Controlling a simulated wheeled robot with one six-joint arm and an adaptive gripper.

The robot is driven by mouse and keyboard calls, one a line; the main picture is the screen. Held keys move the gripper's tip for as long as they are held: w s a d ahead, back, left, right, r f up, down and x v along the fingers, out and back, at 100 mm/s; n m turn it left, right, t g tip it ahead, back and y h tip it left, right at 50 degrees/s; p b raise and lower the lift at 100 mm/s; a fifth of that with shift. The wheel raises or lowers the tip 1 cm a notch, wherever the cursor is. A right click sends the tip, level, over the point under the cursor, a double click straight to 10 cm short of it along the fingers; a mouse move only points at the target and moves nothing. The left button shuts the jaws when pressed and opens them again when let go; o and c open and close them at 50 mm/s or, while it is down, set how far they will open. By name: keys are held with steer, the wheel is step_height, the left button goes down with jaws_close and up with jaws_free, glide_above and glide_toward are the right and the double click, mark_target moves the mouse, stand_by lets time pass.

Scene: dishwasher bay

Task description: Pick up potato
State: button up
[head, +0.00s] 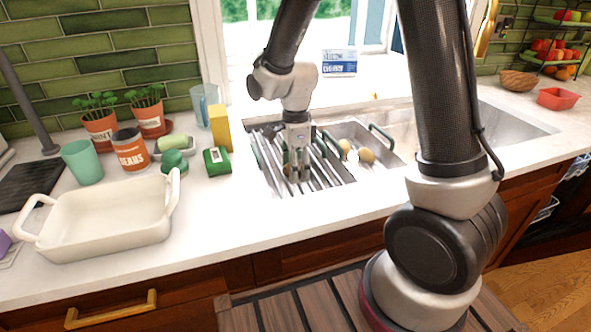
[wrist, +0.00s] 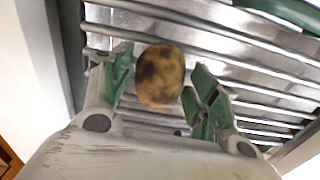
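A brown, dark-blotched potato (wrist: 160,76) lies on the metal bars of a rack in the wrist view. My gripper (wrist: 163,90) is open, with one green-padded finger on each side of the potato and a small gap visible on each side. In the head view, my gripper (head: 297,172) points down over the left part of the sink, low among the bars. The potato between the fingers is mostly hidden there. Two more round tan items, likely potatoes, lie to the right: one (head: 345,147) and another (head: 367,156).
The sink rack's bars (head: 325,172) run close around my fingers. A green box (head: 217,160), a yellow box (head: 221,128) and a white baking dish (head: 105,222) stand left of the sink. The counter strip in front of the sink is clear.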

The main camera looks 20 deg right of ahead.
steer(key=c, duration=0.6)
